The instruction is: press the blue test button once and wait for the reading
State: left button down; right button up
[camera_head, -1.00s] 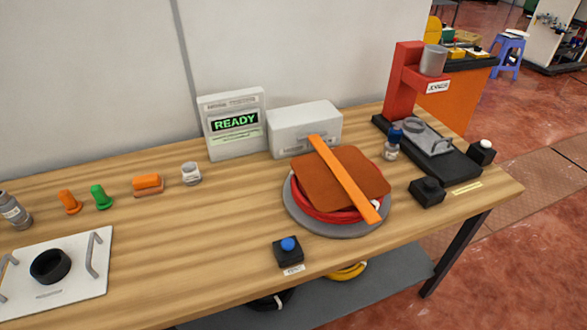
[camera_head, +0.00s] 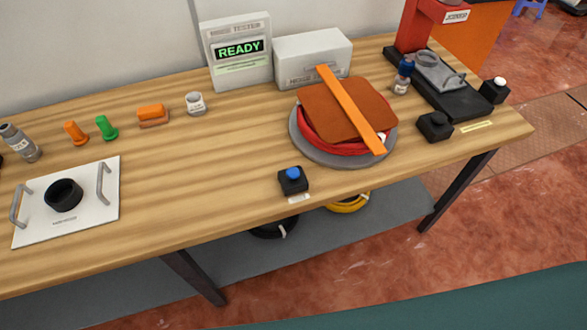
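The blue test button (camera_head: 292,173) sits on a small black box (camera_head: 293,184) near the front edge of the wooden table, with a small label in front of it. The tester (camera_head: 237,53) stands upright at the back of the table. Its screen (camera_head: 240,49) reads READY in green. Neither of my grippers shows in the head view, and nothing touches the button.
Right of the button, a round grey base (camera_head: 310,151) carries red coils, a brown sheet and an orange bar (camera_head: 351,110). A white plate with handles (camera_head: 95,216) lies at left. A black box (camera_head: 435,127) and red press (camera_head: 424,22) stand at right. Table space left of the button is clear.

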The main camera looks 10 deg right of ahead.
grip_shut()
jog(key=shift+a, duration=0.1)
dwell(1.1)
